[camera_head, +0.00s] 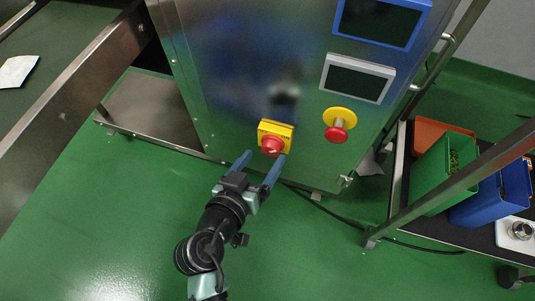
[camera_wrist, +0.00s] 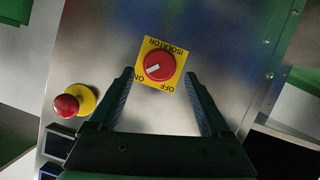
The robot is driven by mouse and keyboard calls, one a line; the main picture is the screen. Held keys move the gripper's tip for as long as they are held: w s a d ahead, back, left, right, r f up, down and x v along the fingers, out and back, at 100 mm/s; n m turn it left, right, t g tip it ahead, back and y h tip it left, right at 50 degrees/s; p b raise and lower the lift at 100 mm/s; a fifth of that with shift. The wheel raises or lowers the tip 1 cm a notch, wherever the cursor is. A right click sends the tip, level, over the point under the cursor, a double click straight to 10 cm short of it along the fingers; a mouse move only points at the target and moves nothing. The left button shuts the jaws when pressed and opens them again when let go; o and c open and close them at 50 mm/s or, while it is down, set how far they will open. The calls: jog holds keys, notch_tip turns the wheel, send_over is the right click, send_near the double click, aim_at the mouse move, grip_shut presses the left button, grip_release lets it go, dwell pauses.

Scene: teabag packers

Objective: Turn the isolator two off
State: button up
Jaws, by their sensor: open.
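The isolator (camera_head: 275,129) is a yellow plate with a red rotary knob (camera_head: 271,146) on the front of a steel cabinet. In the wrist view the plate (camera_wrist: 177,48) reads ISOLATOR, ON and OFF, and the white mark on the red knob (camera_wrist: 158,66) points toward ON. No number shows on it. My gripper (camera_head: 264,156) is open, its two fingers reaching toward the knob from below. In the wrist view my gripper (camera_wrist: 158,74) has one fingertip on each side of the plate. I cannot tell whether they touch it.
A red push button on a yellow disc (camera_head: 340,116) sits right of the isolator. Two screens, blue-framed (camera_head: 382,22) and grey-framed (camera_head: 357,78), are above it. A rack with a green bin (camera_head: 444,174) and blue bin (camera_head: 490,203) stands right. Green floor (camera_head: 110,235) is open at lower left.

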aim_at(269, 151)
jog(key=shift+b+x, duration=0.45)
jog(key=shift+x, duration=1.35)
grip_shut()
